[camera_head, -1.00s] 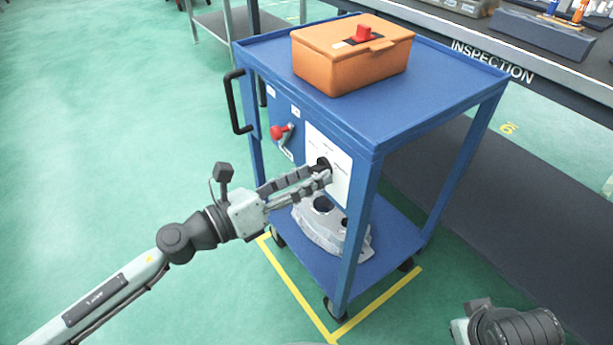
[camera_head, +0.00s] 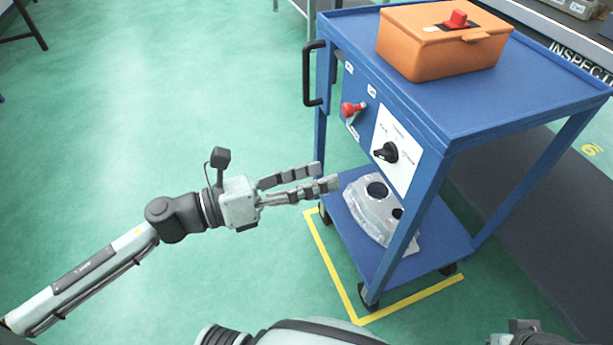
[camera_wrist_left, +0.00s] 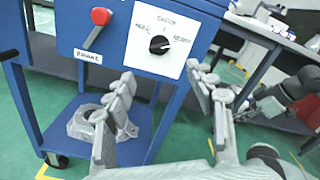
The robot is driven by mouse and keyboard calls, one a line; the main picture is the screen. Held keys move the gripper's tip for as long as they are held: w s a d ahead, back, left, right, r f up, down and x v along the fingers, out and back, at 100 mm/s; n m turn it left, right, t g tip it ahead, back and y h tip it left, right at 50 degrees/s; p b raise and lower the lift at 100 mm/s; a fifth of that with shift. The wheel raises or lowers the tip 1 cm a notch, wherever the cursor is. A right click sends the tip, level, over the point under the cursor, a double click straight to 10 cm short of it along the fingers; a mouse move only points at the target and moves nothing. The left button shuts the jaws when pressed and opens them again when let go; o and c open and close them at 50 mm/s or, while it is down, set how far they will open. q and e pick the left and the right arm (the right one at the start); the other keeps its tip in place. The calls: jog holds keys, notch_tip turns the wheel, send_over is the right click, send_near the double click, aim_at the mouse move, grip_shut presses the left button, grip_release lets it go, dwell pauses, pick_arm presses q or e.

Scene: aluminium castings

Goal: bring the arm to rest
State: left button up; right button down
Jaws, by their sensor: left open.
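My left gripper (camera_head: 328,177) is open and empty, held out in the air to the left of the blue cart (camera_head: 440,150). In the left wrist view the fingers of my left gripper (camera_wrist_left: 165,105) stand apart with nothing between them. The cart's side panel carries a black rotary knob (camera_head: 385,152) on a white plate and a red-handled lever (camera_head: 352,109). In the left wrist view the knob (camera_wrist_left: 159,45) lies beyond the fingers, clear of them. My right gripper cannot be made out in the head view.
An orange box (camera_head: 445,55) with a red top piece sits on the cart. A grey metal casting (camera_head: 372,212) lies on the lower shelf. Yellow floor tape (camera_head: 335,268) borders the cart. A dark inspection bench stands at the right. Green floor (camera_head: 150,110) at the left is clear.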

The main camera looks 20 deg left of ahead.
pick_arm(q)
jog(key=shift+s+a, duration=0.45)
jog(key=shift+a, duration=0.1)
